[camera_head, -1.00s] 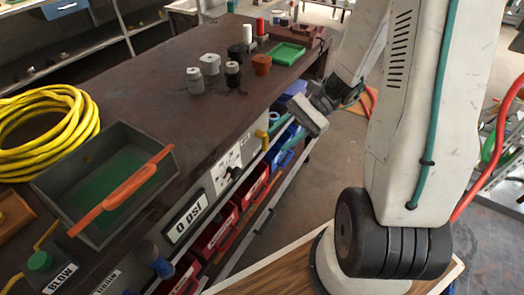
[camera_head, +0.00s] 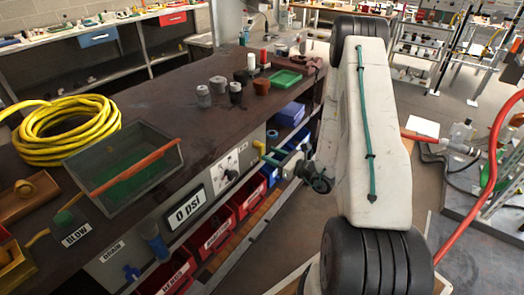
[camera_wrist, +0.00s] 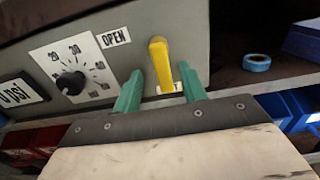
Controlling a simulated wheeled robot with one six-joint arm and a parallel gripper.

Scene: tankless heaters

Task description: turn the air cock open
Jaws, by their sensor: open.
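The air cock is a yellow lever handle (camera_wrist: 160,62) on the grey front panel. It stands roughly upright in the wrist view, its lower end by a partly hidden label ending in "T". A label "OPEN" (camera_wrist: 113,37) is to its upper left. In the head view the handle (camera_head: 259,147) shows small at the panel's right end. My gripper (camera_wrist: 159,84) is open, its two teal fingers on either side of the handle. I cannot tell whether either finger touches it. In the head view my gripper (camera_head: 283,161) is close to the panel, its fingers hard to make out.
A dial with a black knob (camera_wrist: 70,83) and a "0 psi" display (camera_head: 185,211) are left of the cock. Red bins (camera_head: 214,233) sit below the panel. A blue tape roll (camera_wrist: 257,62) lies on the shelf at right. A yellow hose (camera_head: 65,130) lies on the bench.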

